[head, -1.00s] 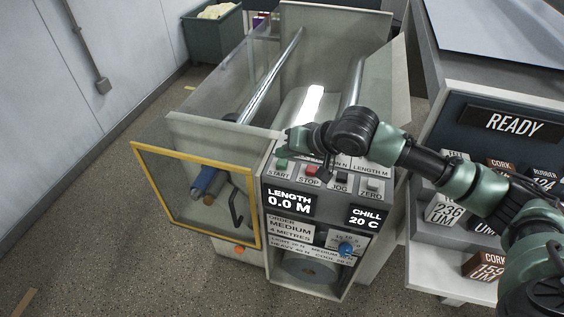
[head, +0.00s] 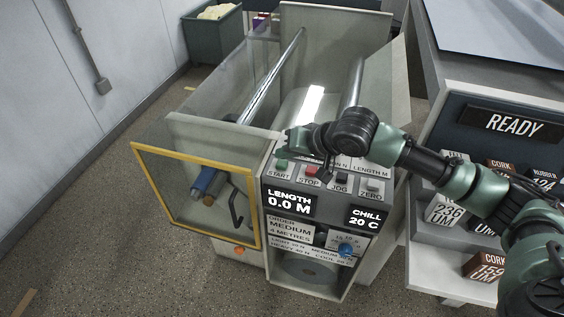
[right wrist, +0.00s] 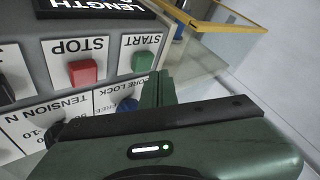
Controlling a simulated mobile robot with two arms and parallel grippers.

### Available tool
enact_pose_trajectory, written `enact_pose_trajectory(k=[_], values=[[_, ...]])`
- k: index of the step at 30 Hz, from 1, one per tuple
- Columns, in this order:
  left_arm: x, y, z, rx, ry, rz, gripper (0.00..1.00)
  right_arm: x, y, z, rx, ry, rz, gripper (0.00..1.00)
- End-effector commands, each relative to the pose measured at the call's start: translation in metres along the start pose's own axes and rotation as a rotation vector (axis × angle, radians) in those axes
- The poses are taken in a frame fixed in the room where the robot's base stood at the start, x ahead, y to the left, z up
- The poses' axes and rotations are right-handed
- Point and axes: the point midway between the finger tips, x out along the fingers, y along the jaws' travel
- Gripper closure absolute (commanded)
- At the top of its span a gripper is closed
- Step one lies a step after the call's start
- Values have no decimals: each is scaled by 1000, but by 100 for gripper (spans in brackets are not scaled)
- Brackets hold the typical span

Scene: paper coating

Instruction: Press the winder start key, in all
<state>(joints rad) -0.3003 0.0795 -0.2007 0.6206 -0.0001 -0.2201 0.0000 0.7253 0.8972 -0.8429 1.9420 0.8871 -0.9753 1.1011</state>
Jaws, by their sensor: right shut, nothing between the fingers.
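The green start key (head: 281,163) is at the left end of the key row on the winder's sloped panel, above the length display. It also shows in the right wrist view (right wrist: 144,61), upside down, under its START label. My right gripper (head: 287,143) is just behind and above the start key in the head view. In the right wrist view its shut, empty fingers (right wrist: 157,87) are beside the start key, and a gap seems to remain between them. Whether the fingertips touch the panel cannot be told. My left gripper is not in view.
The red stop key (right wrist: 82,72) is next to the start key, with the jog key (head: 340,181) and zero key (head: 372,187) further right. A blue knob (head: 346,249) is lower down. A yellow-framed guard (head: 197,159) stands at the left. The display (head: 289,201) reads 0.0 M.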

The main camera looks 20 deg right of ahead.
Motion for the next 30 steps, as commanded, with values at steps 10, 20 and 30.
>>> enact_pose_trajectory(k=[10, 20, 30], values=[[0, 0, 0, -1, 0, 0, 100, 0, 0, 0, 0, 0, 0, 100], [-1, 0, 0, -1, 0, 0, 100, 1, 0, 1, 0, -1, 0, 100], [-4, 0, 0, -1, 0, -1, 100, 6, 4, 4, 0, 0, 0, 100]])
